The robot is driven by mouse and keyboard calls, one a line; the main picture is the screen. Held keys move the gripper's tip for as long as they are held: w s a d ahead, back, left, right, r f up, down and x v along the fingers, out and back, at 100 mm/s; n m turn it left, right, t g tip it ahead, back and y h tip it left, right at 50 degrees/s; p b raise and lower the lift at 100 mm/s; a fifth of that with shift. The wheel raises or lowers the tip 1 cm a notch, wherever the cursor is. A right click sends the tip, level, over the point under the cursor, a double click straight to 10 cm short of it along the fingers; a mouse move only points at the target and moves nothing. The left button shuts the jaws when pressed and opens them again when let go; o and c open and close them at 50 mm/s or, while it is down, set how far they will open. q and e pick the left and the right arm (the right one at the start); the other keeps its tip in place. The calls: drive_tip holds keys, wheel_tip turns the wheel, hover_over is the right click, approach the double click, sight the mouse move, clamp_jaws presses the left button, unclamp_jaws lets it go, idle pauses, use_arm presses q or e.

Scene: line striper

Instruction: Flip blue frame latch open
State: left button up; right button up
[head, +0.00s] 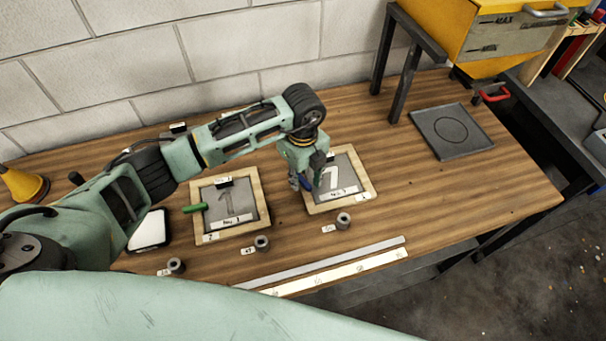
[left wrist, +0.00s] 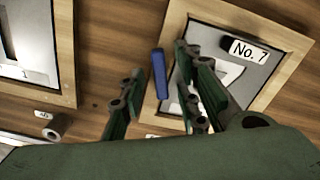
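The blue latch (head: 306,184) is a short blue bar at the left edge of the right-hand stencil frame (head: 366,187), a wooden-bordered frame with a grey plate. In the left wrist view the blue latch (left wrist: 159,73) stands between the two dark green fingers of my left gripper (left wrist: 158,85), with a visible gap on both sides. This frame's wooden border (left wrist: 172,30) carries a "No. 7" label on its plate. In the head view my left gripper (head: 308,180) points down over the frame's left side, partly hiding it. My right gripper is out of view.
A second frame (head: 263,187) with a green latch (head: 195,208) lies to the left. Several small grey cylinders (head: 343,221) and pale strips (head: 340,272) lie in front. A grey square tray (head: 480,140) and a yellow hopper (head: 480,30) on black legs are at the right.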

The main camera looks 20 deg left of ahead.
use_arm(q)
drive_tip(key=c, duration=0.7)
clamp_jaws()
drive_tip(key=shift+w+f+m+b, duration=0.1)
drive_tip(key=shift+m+b, duration=0.2)
drive_tip(key=shift+b, duration=0.15)
drive_tip(key=shift+f+m+b, duration=0.15)
drive_tip(key=shift+m+b, duration=1.3)
drive_tip(key=shift+m, duration=0.05)
drive_tip(key=shift+r+m, duration=0.25)
drive_tip(key=shift+m, duration=0.25)
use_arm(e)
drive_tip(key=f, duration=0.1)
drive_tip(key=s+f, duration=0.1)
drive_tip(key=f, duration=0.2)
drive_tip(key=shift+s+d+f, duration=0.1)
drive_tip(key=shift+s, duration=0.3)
